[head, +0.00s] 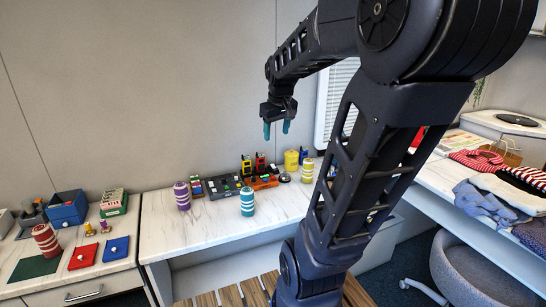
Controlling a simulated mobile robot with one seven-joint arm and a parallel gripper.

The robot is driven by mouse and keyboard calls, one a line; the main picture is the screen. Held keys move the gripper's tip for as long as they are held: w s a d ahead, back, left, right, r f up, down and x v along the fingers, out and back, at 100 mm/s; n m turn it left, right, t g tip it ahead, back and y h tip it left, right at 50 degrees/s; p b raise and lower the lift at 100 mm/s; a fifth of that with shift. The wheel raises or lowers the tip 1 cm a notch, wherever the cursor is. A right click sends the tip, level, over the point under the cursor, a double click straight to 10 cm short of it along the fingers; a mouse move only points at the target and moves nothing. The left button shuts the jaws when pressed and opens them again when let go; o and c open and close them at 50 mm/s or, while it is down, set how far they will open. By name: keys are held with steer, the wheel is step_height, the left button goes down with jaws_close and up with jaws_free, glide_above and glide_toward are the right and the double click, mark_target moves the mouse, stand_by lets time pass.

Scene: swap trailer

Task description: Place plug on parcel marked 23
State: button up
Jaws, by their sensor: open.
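My gripper (277,130), with teal fingertips, is open and empty, high above the middle counter. I cannot pick out the plug for sure, and no mark 23 is readable. A flat red piece (83,258) and a flat blue piece (116,251), each with a small pale knob-like spot, lie on the left counter. Small yellow and purple items (88,229) stand just behind them. My gripper is well to the right of these and above them, touching nothing.
Striped cylinders stand about: purple (182,196), teal (247,202), yellow (308,171) and red (46,240). A black tray (222,187) and an orange tray (263,183) sit at the back. A blue bin (68,213) stands left. Clothes (490,200) cover the right counter. The middle counter's front is clear.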

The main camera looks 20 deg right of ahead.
steer(key=s+a+f+m, duration=0.1)
steer(key=s+a, duration=0.2)
steer(key=s, duration=0.3)
steer(key=s+a+f+m+t, duration=0.1)
steer(key=s+a, duration=0.2)
steer(key=s, duration=0.3)
steer(key=shift+s+a+f+y, duration=0.2)
steer(key=shift+a+f+y, duration=0.1)
steer(key=shift+f, duration=0.05)
stand_by(0.5)
